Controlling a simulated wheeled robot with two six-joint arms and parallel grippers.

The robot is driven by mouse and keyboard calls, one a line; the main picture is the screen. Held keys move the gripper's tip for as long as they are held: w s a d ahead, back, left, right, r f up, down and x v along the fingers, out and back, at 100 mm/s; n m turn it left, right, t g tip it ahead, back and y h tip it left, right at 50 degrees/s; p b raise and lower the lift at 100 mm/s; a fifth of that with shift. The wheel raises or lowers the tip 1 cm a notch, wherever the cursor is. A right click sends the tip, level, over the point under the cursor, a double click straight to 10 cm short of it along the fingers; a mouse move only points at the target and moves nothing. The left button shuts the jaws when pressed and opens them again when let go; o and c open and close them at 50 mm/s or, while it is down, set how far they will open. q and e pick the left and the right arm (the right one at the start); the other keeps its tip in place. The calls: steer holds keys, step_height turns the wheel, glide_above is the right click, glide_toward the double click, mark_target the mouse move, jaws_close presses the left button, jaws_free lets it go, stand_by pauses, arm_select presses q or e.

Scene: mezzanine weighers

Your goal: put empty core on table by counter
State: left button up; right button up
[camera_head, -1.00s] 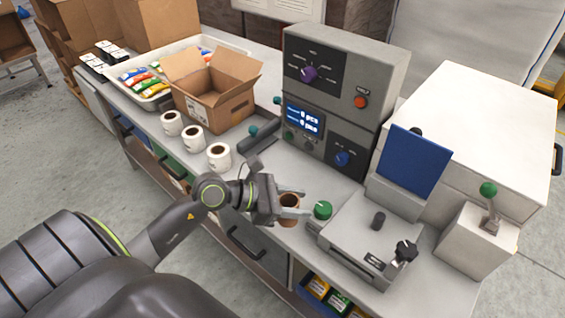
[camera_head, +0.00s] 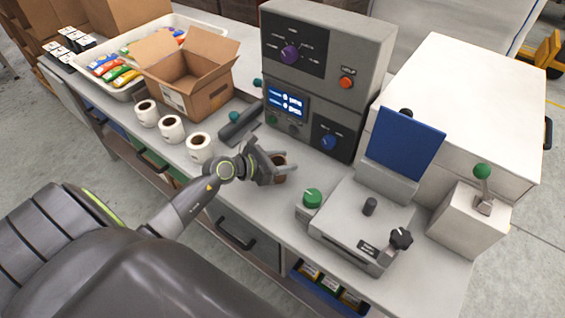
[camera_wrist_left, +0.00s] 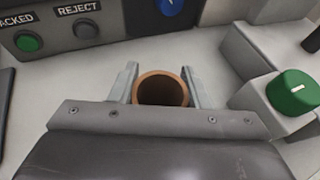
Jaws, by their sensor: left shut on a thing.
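The empty core (camera_head: 279,167), a brown cardboard tube, is upright between the fingers of my left gripper (camera_head: 280,168). In the left wrist view the core (camera_wrist_left: 160,88) shows its open top, with a finger on each side. My left gripper (camera_wrist_left: 160,82) is shut on it. The core is at the grey counter top (camera_head: 250,202), in front of the control box; I cannot tell whether its base touches the surface. My right gripper is not in view, and no separate table by the counter is clearly identifiable.
Three white label rolls (camera_head: 171,128) stand left of the gripper. An open cardboard box (camera_head: 190,88) and a white tray (camera_head: 128,92) of colourful packets are behind them. The control box (camera_head: 325,75) stands behind, and a grey machine with a green knob (camera_head: 312,198) stands to the right.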

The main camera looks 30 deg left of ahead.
arm_select(q)
steer(key=shift+f, duration=0.5)
steer(key=o, duration=0.9)
steer(key=shift+o, duration=0.2)
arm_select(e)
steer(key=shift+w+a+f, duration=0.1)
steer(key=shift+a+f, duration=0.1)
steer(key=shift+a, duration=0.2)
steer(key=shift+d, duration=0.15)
